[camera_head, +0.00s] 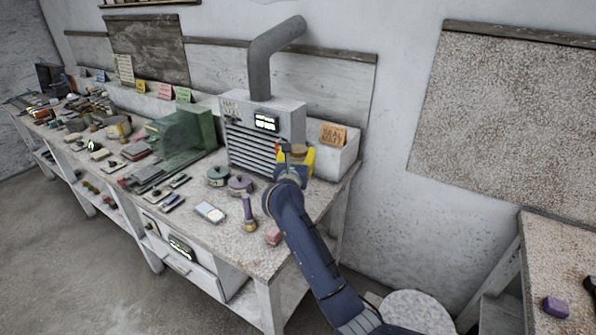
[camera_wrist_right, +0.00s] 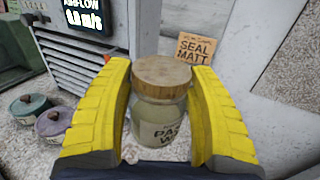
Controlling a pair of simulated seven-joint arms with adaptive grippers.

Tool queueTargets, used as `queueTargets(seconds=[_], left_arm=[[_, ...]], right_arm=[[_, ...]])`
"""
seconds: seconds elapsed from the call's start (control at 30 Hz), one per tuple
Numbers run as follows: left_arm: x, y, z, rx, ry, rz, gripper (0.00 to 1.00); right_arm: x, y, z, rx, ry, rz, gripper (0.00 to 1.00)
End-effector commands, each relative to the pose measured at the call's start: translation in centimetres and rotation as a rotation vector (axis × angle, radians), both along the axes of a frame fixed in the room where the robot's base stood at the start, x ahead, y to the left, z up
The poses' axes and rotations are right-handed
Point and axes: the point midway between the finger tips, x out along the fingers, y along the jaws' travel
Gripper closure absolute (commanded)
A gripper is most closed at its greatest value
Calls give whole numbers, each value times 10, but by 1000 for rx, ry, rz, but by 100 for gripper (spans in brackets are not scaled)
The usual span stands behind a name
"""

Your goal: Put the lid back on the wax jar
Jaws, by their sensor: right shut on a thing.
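The wax jar (camera_wrist_right: 160,113) is a glass jar with pale contents and a partly hidden label that starts "PAS". It stands upright at the right end of the workbench. The round wooden lid (camera_wrist_right: 161,74) is at the jar's mouth, lined up with it; I cannot tell whether it is fully seated. My right gripper (camera_wrist_right: 161,80) has its yellow fingers on either side of the lid, shut on it. In the head view the lid (camera_head: 299,152) shows between the fingers, and the arm hides most of the jar. My left gripper is in neither view.
A grey vented airflow unit (camera_head: 262,130) with a pipe stands behind left. A "SEAL MATT" card (camera_wrist_right: 195,48) is behind the jar. Green (camera_head: 218,176) and purple (camera_head: 240,184) lidded pots sit to the left.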

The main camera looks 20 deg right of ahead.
Motion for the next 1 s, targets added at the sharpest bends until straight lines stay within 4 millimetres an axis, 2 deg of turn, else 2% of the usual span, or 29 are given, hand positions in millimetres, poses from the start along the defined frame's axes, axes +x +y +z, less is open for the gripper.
queueTargets(seconds=[0.03, 0.1, 0.3, 0.5, 0.87, 0.9, 1.0], left_arm=[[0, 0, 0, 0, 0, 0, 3], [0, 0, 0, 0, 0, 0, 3], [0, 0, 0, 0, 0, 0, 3], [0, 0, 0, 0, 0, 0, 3], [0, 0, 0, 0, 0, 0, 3], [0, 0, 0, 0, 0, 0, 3], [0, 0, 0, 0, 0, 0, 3]], right_arm=[[0, 0, 11, 1, -6, 0, 90], [0, 0, 22, 1, -5, 1, 90], [0, 0, 41, -1, -4, 0, 90], [0, 0, 49, -2, -2, 0, 90], [0, 0, 50, -2, -2, 0, 90], [0, 0, 50, -2, -2, 0, 45], [0, 0, 50, -2, -1, 0, 57]])
